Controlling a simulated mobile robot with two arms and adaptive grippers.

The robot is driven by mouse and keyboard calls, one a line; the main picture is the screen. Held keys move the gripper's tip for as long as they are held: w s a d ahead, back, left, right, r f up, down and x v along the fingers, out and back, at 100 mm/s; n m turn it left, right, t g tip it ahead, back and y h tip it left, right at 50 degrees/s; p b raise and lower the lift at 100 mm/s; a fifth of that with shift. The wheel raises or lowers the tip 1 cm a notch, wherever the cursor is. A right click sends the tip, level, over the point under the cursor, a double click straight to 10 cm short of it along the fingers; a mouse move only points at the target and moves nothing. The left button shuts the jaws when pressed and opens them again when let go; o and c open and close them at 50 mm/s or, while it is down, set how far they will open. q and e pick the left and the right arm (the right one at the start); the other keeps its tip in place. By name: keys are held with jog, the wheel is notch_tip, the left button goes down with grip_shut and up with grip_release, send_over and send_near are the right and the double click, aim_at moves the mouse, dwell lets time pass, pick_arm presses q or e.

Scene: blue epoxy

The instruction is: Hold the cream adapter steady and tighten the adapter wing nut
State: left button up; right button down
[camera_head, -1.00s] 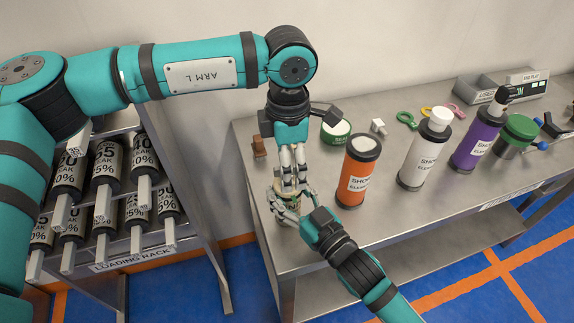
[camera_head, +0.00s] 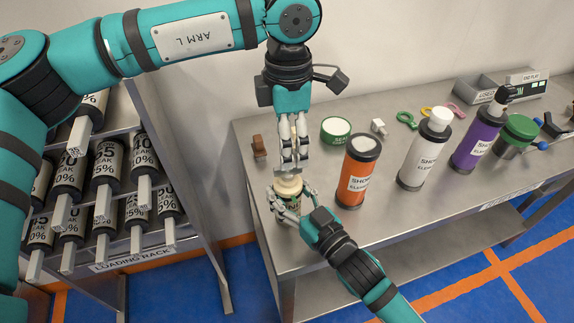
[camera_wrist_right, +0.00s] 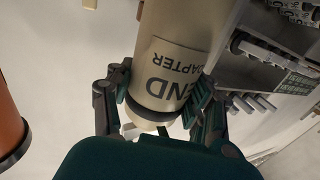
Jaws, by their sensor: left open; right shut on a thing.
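The cream adapter (camera_head: 288,187) stands upright near the table's left front corner. It also shows in the right wrist view (camera_wrist_right: 172,60), with a label reading "END ADAPTER". My right gripper (camera_head: 284,205) is shut around it from the front, and its fingers lie on both sides of the adapter in the wrist view (camera_wrist_right: 163,92). My left gripper (camera_head: 291,168) points down just above the adapter's top, open, with nothing seen in its fingers. I cannot make out the wing nut; the left fingers partly cover that area.
An orange bottle (camera_head: 356,175) stands close to the right of the adapter. A white bottle (camera_head: 424,155) and a purple bottle (camera_head: 478,140) stand further right. A green round tin (camera_head: 336,130) and a brown block (camera_head: 259,146) lie behind. A loading rack (camera_head: 130,262) stands left.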

pick_arm(q)
notch_tip(320, 180, up, 12)
dwell(0.4)
pick_arm(e)
jog(key=shift+c, duration=2)
grip_release()
jog(key=v, duration=1.2)
pick_arm(q)
jog(key=shift+d+f, duration=0.1)
jog(key=shift+f, duration=0.05)
pick_arm(e)
jog(key=shift+s, duration=0.1)
